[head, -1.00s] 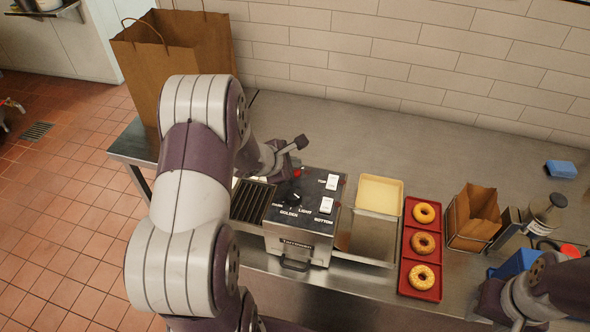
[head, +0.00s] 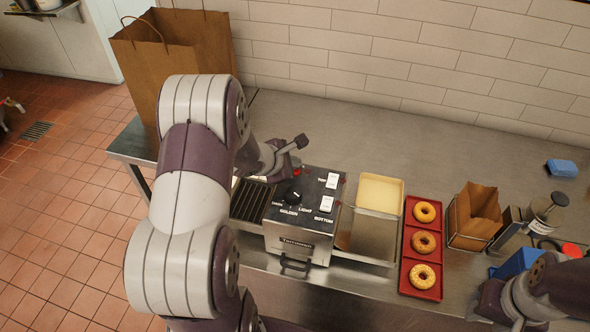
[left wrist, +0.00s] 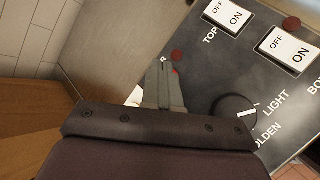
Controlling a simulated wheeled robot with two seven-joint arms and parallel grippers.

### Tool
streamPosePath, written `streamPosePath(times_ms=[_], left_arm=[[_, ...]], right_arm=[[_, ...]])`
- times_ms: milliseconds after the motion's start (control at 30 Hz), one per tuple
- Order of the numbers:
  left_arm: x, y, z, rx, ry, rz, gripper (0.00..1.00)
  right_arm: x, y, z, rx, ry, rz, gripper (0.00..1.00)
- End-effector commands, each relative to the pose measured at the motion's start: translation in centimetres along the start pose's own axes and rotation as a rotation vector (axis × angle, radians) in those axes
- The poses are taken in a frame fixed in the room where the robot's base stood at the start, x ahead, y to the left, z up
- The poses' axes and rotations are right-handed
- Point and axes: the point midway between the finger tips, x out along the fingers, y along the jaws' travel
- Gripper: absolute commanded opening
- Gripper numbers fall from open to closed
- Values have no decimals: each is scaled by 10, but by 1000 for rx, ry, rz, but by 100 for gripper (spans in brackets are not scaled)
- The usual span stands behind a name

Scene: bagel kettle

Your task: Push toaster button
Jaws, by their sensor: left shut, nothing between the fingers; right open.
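The toaster (head: 318,240) is a steel box with a dark top panel on the counter. The panel has a dial (head: 293,197) and two white rocker switches, TOP (head: 332,181) and BOTTOM (head: 326,205). A small red button (left wrist: 178,55) shows beside my left fingertips in the left wrist view; I cannot tell whether they touch. My left gripper (left wrist: 163,72) is shut and empty, over the panel's far left part; in the head view it is partly hidden by my arm. My right arm enters at the lower right, but its fingers do not show.
A conveyor grille (head: 252,200) lies left of the panel. A cream-coloured tray (head: 380,193) and a red tray (head: 407,245) with three bagels stand to the right. A large paper bag (head: 180,60) stands behind my left arm.

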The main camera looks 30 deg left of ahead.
Motion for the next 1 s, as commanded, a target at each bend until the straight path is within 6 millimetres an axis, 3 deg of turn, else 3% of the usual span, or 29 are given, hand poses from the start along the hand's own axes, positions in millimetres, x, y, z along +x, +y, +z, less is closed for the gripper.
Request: streamPosePath(times_ms=[133, 867, 1000], left_arm=[[5, -4, -4, 0, 0, 1, 0], [-2, 2, 2, -1, 0, 0, 0], [-12, 10, 9, 2, -1, 2, 0]], right_arm=[[11, 0, 1, 0, 0, 0, 43], [8, 0, 1, 0, 0, 0, 43], [-2, 0, 0, 0, 0, 0, 43]])
